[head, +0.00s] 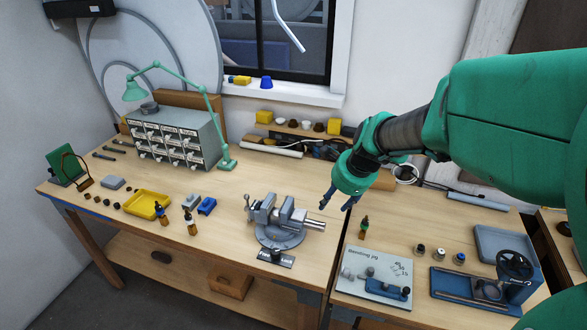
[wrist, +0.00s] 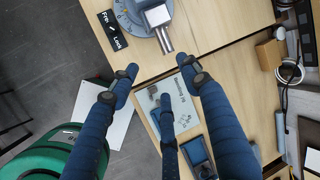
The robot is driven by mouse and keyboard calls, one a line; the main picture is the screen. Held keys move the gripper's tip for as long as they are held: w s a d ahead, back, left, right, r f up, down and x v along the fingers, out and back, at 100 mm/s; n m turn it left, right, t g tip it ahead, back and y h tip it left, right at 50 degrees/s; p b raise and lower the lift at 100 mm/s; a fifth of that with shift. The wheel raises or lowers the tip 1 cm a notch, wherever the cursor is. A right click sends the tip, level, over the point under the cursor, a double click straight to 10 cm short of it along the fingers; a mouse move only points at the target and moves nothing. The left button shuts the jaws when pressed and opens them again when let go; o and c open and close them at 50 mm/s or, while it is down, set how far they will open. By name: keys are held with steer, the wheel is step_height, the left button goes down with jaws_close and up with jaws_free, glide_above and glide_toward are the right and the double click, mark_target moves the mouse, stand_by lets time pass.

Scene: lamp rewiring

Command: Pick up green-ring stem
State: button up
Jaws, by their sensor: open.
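Similar amber pieces with dark tops (head: 162,214) stand left of the vise. My gripper (head: 338,200) is open and empty, pointing down above the bench beside the vise. In the wrist view its fingers (wrist: 158,76) are spread above the bench edge and a pale jig board (wrist: 183,100).
The grey vise (head: 280,220) stands close to the left of my gripper. The jig board (head: 375,280), several small cylinders (head: 440,253), a blue tray (head: 505,245) and a handwheel tool (head: 485,288) lie to the right. A yellow tray (head: 147,205) sits at the left.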

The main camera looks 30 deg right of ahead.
steer(key=w+d+f+m, duration=0.2)
steer(key=d+f+m, duration=0.4)
steer(key=d+m, duration=0.3)
steer(key=m+p, duration=0.2)
steer(key=m, duration=0.4)
glide_toward(367, 221)
step_height(367, 221, up, 3)
steer(key=a, duration=0.1)
steer(key=shift+s+f+h, duration=0.2)
steer(key=shift+s+h, duration=0.1)
steer(key=shift+s, duration=0.15)
steer(key=shift+a, duration=0.1)
steer(key=b+x, duration=0.2)
steer(key=x, duration=0.6)
steer(key=shift+s, duration=0.2)
steer(key=shift+w+f, duration=0.2)
steer(key=shift+f, duration=0.1)
steer(key=shift+b+x, duration=0.95)
steer(key=shift+x, duration=1.7)
